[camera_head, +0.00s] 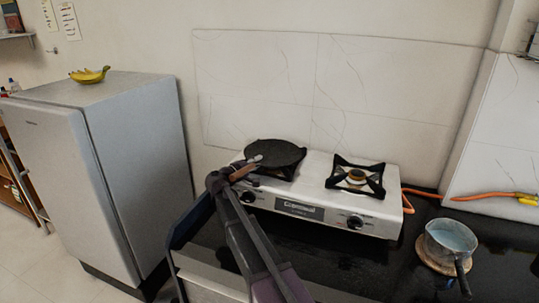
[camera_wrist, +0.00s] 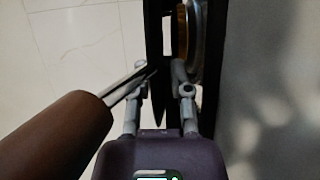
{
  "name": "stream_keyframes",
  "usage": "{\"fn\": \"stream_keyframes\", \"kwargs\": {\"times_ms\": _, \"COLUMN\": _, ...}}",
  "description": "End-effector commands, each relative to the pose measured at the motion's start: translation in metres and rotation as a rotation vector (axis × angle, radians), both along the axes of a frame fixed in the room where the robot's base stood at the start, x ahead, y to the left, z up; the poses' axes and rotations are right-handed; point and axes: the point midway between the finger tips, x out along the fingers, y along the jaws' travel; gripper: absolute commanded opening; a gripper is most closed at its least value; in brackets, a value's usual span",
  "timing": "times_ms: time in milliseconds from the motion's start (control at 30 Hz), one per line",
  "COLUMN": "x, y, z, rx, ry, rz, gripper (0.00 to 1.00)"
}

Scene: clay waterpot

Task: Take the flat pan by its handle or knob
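The flat pan (camera_head: 275,153) is dark and round and lies on the left burner of the white stove. Its brown handle (camera_head: 243,172) points to the front left in the head view. In the wrist view the brown handle (camera_wrist: 55,135) is large at lower left, and its metal shank runs up to the left fingertip. The pan shows there as a dark edge-on band (camera_wrist: 152,35). My gripper (camera_wrist: 161,78) has its fingers apart, with the handle's grip outside the left finger. In the head view my gripper (camera_head: 232,176) is right by the handle; contact is unclear.
The stove (camera_head: 310,210) stands on a black counter, with a free right burner (camera_head: 356,178). A small pot (camera_head: 451,242) sits on a round wooden mat (camera_head: 428,258) at right. An orange hose (camera_head: 422,192) runs behind. A fridge (camera_head: 150,160) with bananas (camera_head: 89,75) stands left.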

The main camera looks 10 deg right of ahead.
Motion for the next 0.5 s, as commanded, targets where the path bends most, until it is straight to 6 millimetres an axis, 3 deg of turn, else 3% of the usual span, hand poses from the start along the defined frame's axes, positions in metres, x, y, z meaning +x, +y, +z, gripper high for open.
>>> {"fn": "stream_keyframes", "kwargs": {"times_ms": 433, "x": -0.0003, "y": -0.0002, "z": 0.0, "rx": 0.0, "ry": 0.0, "rz": -0.001, "gripper": 0.26}}
{"fn": "stream_keyframes", "kwargs": {"times_ms": 500, "x": -0.0003, "y": -0.0002, "z": 0.0, "rx": 0.0, "ry": 0.0, "rz": -0.001, "gripper": 0.05}}
